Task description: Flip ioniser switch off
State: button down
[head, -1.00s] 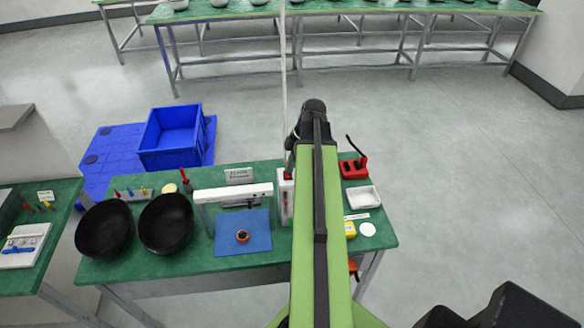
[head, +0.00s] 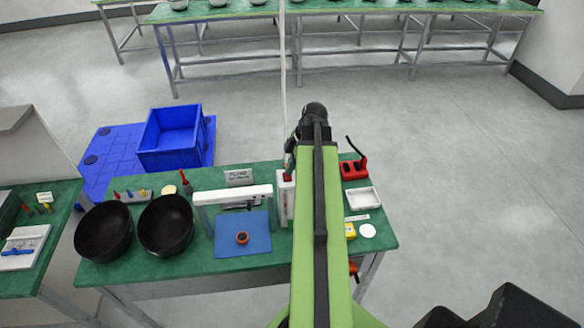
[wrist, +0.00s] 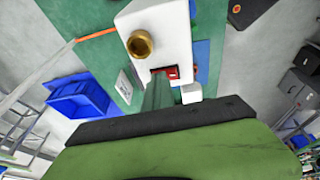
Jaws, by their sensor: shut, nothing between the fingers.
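The ioniser looks to be the upright white box (head: 284,205) on the green bench, partly hidden by my arm in the head view. In the wrist view the white box (wrist: 168,25) has a brass nozzle (wrist: 141,43) and a red rocker switch (wrist: 172,71) at its near end. My gripper (wrist: 160,78) is shut and empty. Its fingertips are right beside the left edge of the red switch; I cannot tell whether they touch it. Which way the rocker is pressed is too small to read.
On the bench, a white bar frame (head: 207,196) stands over a blue mat (head: 255,246), with two black bowls (head: 166,224) to the left. A red stand (head: 354,169) and a white tray (head: 363,197) are on the right. A blue crate (head: 170,137) is behind.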

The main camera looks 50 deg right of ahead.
jog(key=shift+s+a+f, duration=0.3)
jog(key=shift+s+a, duration=0.15)
jog(key=shift+s, duration=0.1)
jog(key=shift+w+r+p, duration=0.15)
jog(key=shift+r+p, duration=0.1)
jog(key=shift+p, duration=0.2)
jog(key=r+p, duration=0.4)
jog(key=r, duration=0.1)
jog(key=shift+w+d+p, duration=0.15)
jog(key=shift+w+p, duration=0.2)
jog(key=shift+p, duration=0.05)
jog(key=w+d+p+v, duration=0.1)
jog(key=p+v, duration=0.7)
jog(key=v, duration=0.1)
jog(key=shift+d+p, duration=0.4)
jog(key=shift+d, duration=0.05)
jog(key=shift+w, duration=0.1)
